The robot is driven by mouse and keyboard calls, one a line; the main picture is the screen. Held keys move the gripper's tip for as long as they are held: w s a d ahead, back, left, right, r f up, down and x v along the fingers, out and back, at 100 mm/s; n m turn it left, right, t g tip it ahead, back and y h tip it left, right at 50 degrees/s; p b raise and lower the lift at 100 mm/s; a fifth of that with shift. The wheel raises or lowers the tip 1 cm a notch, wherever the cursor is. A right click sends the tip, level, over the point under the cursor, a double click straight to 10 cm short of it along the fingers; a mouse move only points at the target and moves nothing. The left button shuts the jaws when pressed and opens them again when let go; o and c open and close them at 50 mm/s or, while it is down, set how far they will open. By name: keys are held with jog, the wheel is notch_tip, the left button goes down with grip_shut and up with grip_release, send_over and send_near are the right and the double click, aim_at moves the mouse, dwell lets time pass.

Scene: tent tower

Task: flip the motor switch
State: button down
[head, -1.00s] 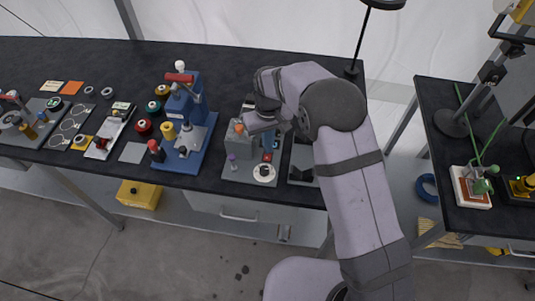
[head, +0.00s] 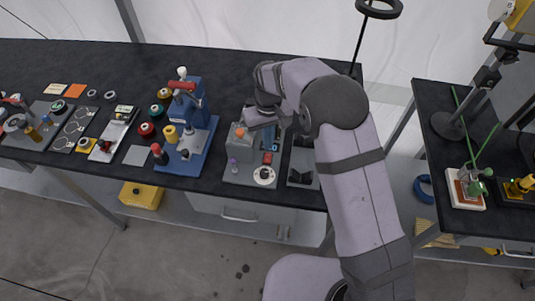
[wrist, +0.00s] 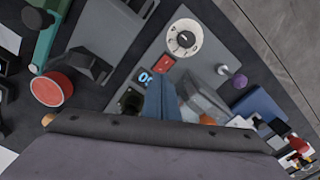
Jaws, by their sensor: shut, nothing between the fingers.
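The motor switch appears to be the small red rocker (wrist: 166,64) on a grey control plate (wrist: 212,50). It lies between a white dial with a black knob (wrist: 184,38) and a small blue-and-white marking (wrist: 145,77). In the head view, the red switch (head: 267,157) shows just below my fingers. My gripper (wrist: 160,86) is shut and empty, its blue fingers pointing down near the switch. I cannot tell whether the fingertips touch the plate. My arm and wrist hide the far part of the plate in the head view.
A grey block (wrist: 205,98) with an orange top stands close beside my fingers. A purple knob (wrist: 240,80) is on the plate too. A dark bracket (head: 303,175) stands to the right, and a blue press (head: 190,130) to the left. The bench front edge is near.

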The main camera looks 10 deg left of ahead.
aim_at(270, 155)
jog(key=shift+r+p, duration=0.9)
jog(key=shift+r, duration=0.6)
jog(key=s+d+r+m, duration=0.2)
jog(key=s+d+r, duration=0.15)
jog(key=d, duration=0.45)
jog(key=s+d+r+m, duration=0.1)
jog(key=s+d+r, duration=0.1)
jog(key=s+d, duration=0.45)
jog(key=s+d+m+b, duration=0.1)
jog(key=s+d+m, duration=0.2)
jog(key=s+d, duration=0.6)
jog(key=s, duration=0.3)
jog(key=shift+s+d+f, duration=0.15)
jog(key=shift+s+f, duration=0.05)
jog(key=shift+f, duration=0.05)
